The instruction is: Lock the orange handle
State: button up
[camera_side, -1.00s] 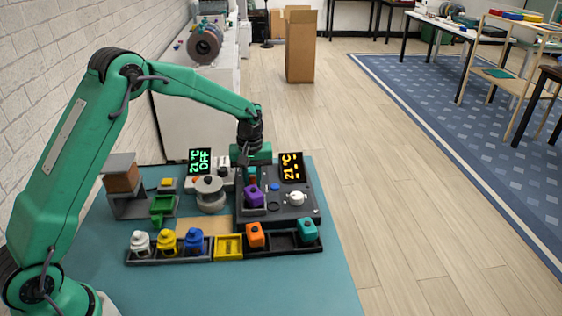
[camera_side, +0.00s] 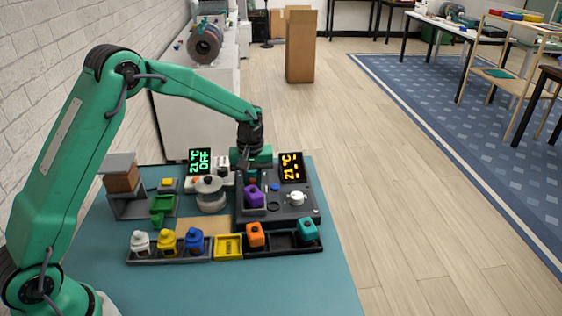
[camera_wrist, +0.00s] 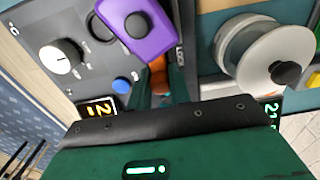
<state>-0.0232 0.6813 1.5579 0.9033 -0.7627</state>
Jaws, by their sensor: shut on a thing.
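The orange handle (camera_wrist: 157,78) shows in the wrist view as a small orange piece between my two fingers, just beside the purple block. My gripper (camera_wrist: 160,88) is shut on it, and the fingers hide much of it. In the side view my gripper (camera_side: 252,176) reaches down at the back left of the dark panel (camera_side: 300,212), behind the purple block. There my fingers mostly cover the handle, and its angle cannot be told.
The purple block (camera_side: 254,197) is close to my fingers. A blue button (camera_wrist: 122,86), a white dial (camera_wrist: 60,56) and a yellow-lit display (camera_side: 291,168) are on the panel's other side. A round grey-white pot (camera_side: 210,196) stands left. A tray row (camera_side: 170,260) lies in front.

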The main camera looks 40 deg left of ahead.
jog(key=shift+s+d, duration=0.4)
jog(key=shift+d, duration=0.05)
dwell(0.4)
jog(key=o, duration=0.6)
jog(key=shift+c, duration=0.2)
jog(key=shift+r, duration=0.15)
jog(key=shift+r, duration=3.35)
jog(key=shift+r, duration=0.1)
